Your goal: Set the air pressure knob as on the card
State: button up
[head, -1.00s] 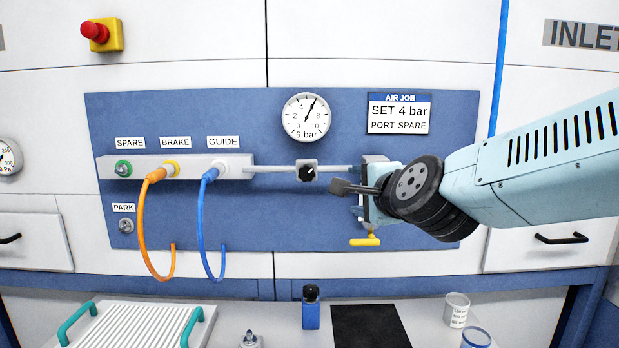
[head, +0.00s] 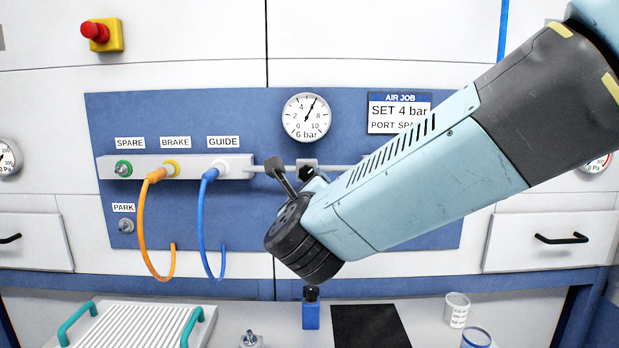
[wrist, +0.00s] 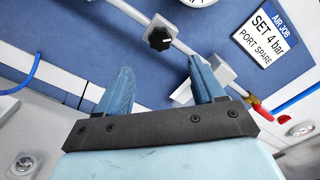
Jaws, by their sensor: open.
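The air pressure knob (head: 306,173) is black, on a small grey block on the pipe. It also shows in the wrist view (wrist: 159,38), just beyond the fingers. The round gauge (head: 306,117) above it is labelled "6 bar"; its needle points up and slightly right, near 6. The card (head: 398,111) reads "AIR JOB, SET 4 bar, PORT SPARE"; my arm covers part of its last line. My gripper (wrist: 159,68) is open and empty, fingers spread with the knob between their lines but apart from it. In the head view my gripper (head: 281,172) is left of the knob.
The manifold (head: 236,163) carries SPARE, BRAKE and GUIDE ports, with an orange hose (head: 141,215) and a blue hose (head: 202,225) hanging. A PARK fitting (head: 126,225) is below. A red stop button (head: 95,31) is upper left. My arm hides the valve area at right.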

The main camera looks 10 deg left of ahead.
aim_at(308, 175)
jog(key=x, duration=1)
jog(key=shift+w+a, duration=0.1)
jog(key=shift+w, duration=0.2)
jog(key=shift+c, duration=0.2)
